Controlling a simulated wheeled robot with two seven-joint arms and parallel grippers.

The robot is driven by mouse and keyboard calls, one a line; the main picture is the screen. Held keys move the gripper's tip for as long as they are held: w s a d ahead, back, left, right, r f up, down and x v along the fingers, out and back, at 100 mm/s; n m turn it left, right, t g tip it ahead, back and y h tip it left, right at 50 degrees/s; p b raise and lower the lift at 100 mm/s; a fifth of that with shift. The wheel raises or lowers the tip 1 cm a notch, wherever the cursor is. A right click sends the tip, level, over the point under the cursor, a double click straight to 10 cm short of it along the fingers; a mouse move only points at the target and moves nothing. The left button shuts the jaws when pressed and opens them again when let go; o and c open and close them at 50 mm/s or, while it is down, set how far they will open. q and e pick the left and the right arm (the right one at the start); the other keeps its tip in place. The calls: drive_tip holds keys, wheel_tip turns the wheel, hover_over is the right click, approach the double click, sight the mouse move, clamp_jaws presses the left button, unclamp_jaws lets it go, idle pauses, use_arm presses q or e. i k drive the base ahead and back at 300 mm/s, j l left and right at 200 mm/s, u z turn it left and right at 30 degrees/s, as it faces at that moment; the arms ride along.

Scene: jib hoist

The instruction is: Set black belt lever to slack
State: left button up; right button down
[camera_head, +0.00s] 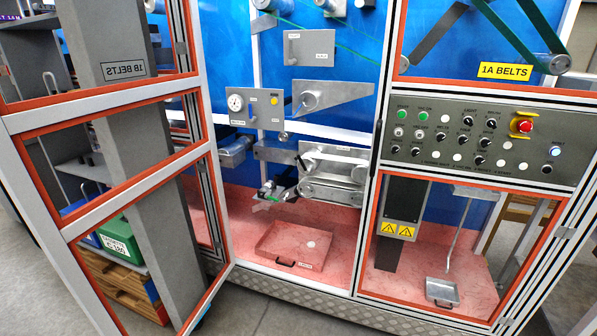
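I cannot make out a lever marked for the black belt. A dark belt (436,34) and a green belt (520,30) run behind the top right window, above a yellow "1A BELTS" label (504,71). Inside the open bay, a grey plate with a handle (309,47) is fixed to the blue back wall. Below it are a plate with a dial and a yellow button (256,107) and a tapered bracket with a round hub (332,96). Their small labels are unreadable. Neither of my grippers is in view.
A framed door (110,212) stands open at the left, with "1B BELTS" mirrored on it. A control panel (478,142) with a red button is at the right. A roller unit (333,174) sits above a red tray (290,249) on the pink bay floor.

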sight(307, 165)
drive_tip(key=i+u, duration=0.2)
drive_tip(key=u, duration=0.25)
drive_tip(key=i+u, duration=0.2)
drive_tip(key=u, duration=0.25)
drive_tip(key=i+l+u, duration=0.35)
drive_tip(key=i+l, duration=0.9)
drive_tip(key=i, duration=0.1)
